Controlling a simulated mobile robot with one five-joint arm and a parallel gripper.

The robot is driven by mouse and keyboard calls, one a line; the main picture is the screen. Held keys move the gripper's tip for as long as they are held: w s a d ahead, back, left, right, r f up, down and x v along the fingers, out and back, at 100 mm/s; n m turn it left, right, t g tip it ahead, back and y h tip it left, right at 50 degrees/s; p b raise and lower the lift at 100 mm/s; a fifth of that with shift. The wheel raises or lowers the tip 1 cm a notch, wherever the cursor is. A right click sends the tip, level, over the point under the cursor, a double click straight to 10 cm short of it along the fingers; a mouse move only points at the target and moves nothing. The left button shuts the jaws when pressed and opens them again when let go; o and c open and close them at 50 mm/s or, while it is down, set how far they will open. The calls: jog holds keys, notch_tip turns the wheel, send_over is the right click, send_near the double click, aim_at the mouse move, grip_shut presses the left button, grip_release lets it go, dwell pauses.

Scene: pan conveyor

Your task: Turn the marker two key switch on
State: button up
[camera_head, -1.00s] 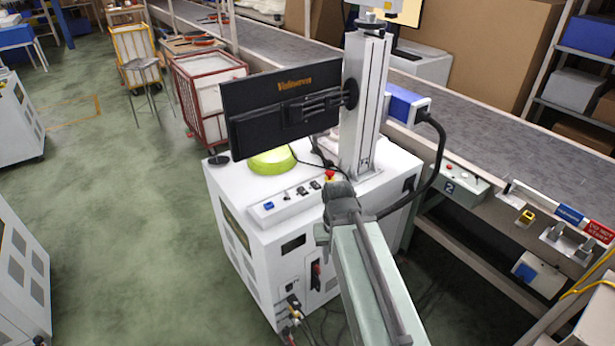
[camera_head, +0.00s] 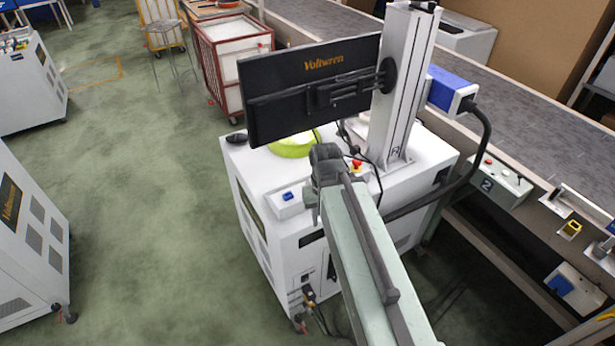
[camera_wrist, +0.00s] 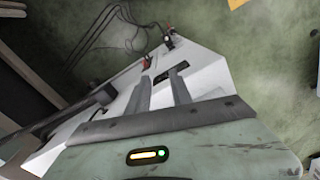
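The white marking cabinet (camera_head: 275,245) stands beside the conveyor, with a blue button (camera_head: 288,196) on its top control strip. A grey-green box labelled 2 (camera_head: 487,186) is on the conveyor side, with small red and pale controls. I cannot tell which control is the key switch. My arm covers part of the control strip and the cabinet front. My gripper (camera_wrist: 161,82) shows in the wrist view with its two fingers apart and nothing between them. It faces the cabinet, which also shows there (camera_wrist: 208,72); contact cannot be told.
A black monitor (camera_head: 312,92) and a grey column (camera_head: 402,85) rise from the cabinet top. A thick black hose curves down on the right. Cables (camera_head: 318,318) hang at the cabinet's lower front. The green floor to the left is free, up to other white cabinets (camera_head: 25,240).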

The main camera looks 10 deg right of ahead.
jog(key=w+r+n+p, duration=0.1)
jog(key=w+r+p, duration=0.2)
jog(key=w, duration=0.2)
jog(key=w+a+r+n+p, duration=0.1)
jog(key=w+r+p, duration=0.3)
jog(key=w, duration=0.1)
jog(key=w+r+n+p, duration=0.1)
jog(key=w+r+p, duration=0.2)
jog(key=w, duration=0.2)
jog(key=shift+a+r+n+p, duration=0.2)
jog(key=shift+n+p, duration=0.1)
notch_tip(320, 180, down, 8)
jog(key=b, duration=0.8)
jog(key=shift+s+f, duration=0.1)
jog(key=shift+f, duration=0.1)
jog(key=shift+r, duration=0.1)
grip_shut()
jog(key=shift+d, duration=0.15)
